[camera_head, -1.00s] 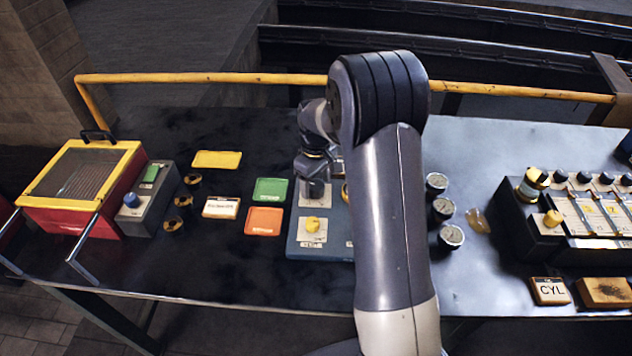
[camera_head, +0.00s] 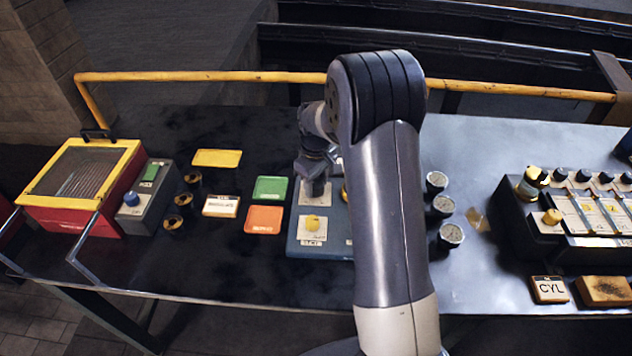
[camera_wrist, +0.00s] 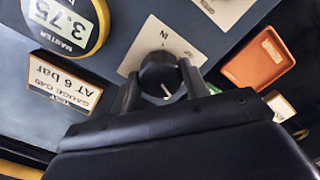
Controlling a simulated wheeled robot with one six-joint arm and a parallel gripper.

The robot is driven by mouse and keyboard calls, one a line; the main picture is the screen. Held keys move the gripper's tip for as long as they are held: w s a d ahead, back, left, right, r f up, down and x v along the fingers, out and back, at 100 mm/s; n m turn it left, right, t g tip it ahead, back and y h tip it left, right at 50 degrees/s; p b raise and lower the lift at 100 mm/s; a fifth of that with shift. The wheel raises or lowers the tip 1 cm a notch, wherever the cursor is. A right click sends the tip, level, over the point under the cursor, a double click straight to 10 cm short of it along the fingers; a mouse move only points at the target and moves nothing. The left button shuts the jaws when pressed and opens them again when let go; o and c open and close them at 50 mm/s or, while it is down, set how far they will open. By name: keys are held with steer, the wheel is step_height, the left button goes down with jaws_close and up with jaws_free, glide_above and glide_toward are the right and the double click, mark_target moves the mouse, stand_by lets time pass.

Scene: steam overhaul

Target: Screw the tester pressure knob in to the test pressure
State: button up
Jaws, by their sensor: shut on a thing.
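The tester is a blue-grey box (camera_head: 306,244) on the bench, partly hidden behind my arm in the head view. In the wrist view its black pressure knob (camera_wrist: 160,74) stands on a white plate marked "IN", with a pale line on its face. My gripper (camera_wrist: 160,84) is shut on this knob, one finger on each side. In the head view my gripper (camera_head: 316,186) points down at the tester's upper plate. A yellow round gauge marked "MASTER" and reading 3.75 (camera_wrist: 66,20) is beside the knob in the wrist view. A yellow knob (camera_head: 313,223) is on the tester's nearer plate.
A label reading "TEST GAUGE AT 6 bar" (camera_wrist: 62,84) is near the gauge. Green (camera_head: 270,188) and orange (camera_head: 263,220) trays lie left of the tester. Several small gauges (camera_head: 443,206) stand right of my arm. A yellow rail (camera_head: 220,77) runs along the back.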

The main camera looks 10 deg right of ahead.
mark_target(316, 183)
steer(key=shift+m+b, duration=0.3)
steer(key=shift+m, duration=0.4)
steer(key=o, duration=1)
step_height(316, 183, up, 11)
steer(key=b, duration=0.1)
steer(key=shift+f, duration=0.15)
step_height(316, 183, down, 11)
steer(key=shift+r+p, duration=0.1)
steer(key=shift+p, duration=0.5)
steer(key=shift+r+n, duration=0.1)
steer(key=shift+n, duration=0.6)
